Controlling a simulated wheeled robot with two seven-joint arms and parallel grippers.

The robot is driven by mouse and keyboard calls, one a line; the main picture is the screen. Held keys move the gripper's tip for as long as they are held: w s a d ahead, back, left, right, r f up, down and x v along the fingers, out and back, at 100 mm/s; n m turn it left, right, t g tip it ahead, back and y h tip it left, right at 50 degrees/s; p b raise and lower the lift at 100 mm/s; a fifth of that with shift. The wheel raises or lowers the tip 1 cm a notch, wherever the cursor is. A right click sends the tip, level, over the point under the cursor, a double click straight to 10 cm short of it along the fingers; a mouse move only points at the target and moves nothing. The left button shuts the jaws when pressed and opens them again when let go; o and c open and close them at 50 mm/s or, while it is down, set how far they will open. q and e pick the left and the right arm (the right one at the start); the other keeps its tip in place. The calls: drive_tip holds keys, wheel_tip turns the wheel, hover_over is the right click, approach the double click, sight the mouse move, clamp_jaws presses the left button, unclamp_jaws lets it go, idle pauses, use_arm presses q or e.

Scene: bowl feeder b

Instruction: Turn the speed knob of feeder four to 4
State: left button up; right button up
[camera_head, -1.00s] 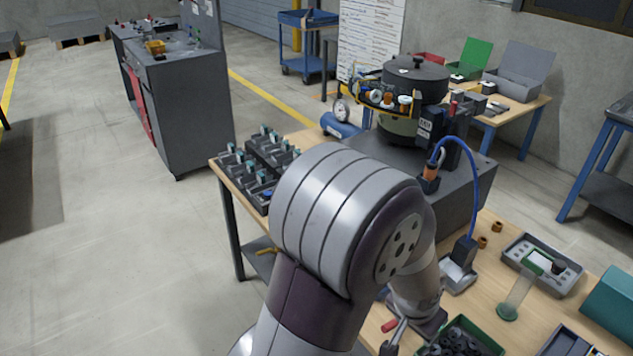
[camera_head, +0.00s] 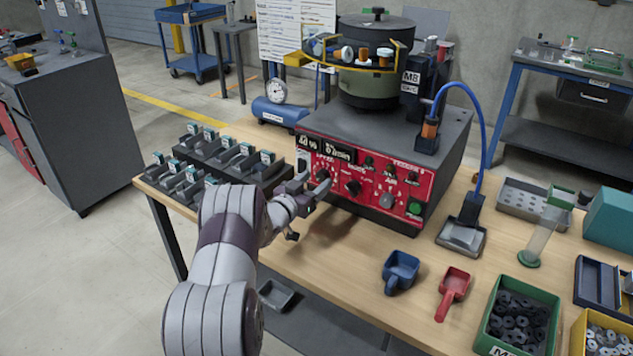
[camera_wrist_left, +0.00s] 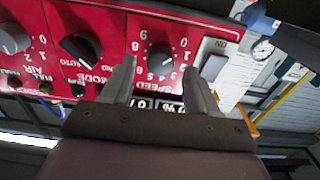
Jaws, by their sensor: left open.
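The feeder has a red front panel (camera_head: 395,190) and a dark bowl (camera_head: 368,90) on its grey housing. In the left wrist view the panel appears upside down. A finger is on each side; I cannot tell whether either touches the knob. The knob's pointer is too unclear to read. In the head view my left gripper (camera_head: 313,187) is open at the panel's left part. My right gripper is not in view.
On the panel are a black mode knob (camera_wrist_left: 80,48), a grey air knob (camera_wrist_left: 13,38) and a white ON switch (camera_wrist_left: 214,60). Blue (camera_head: 401,268) and red (camera_head: 454,288) scoops lie in front on the table. Black fixtures (camera_head: 215,155) stand at left.

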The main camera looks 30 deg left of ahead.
use_arm(q)
drive_tip(key=shift+w+d, duration=0.1)
drive_tip(key=shift+w, duration=0.75)
drive_tip(key=c, duration=1.1)
drive_tip(key=shift+o, duration=0.3)
drive_tip(key=m+b, duration=0.4)
drive_tip(key=m, duration=0.1)
drive_tip(key=shift+f, duration=0.25)
drive_tip(key=m+b, duration=1)
drive_tip(key=b, duration=0.1)
drive_tip(key=m+b, duration=0.5)
drive_tip(key=b, duration=0.1)
drive_tip(key=shift+d+f, duration=0.15)
drive_tip(key=shift+f, duration=0.1)
drive_tip(key=shift+r+m+b, duration=0.15)
drive_tip(key=shift+m+b, duration=1.4)
drive_tip(key=shift+m, duration=0.35)
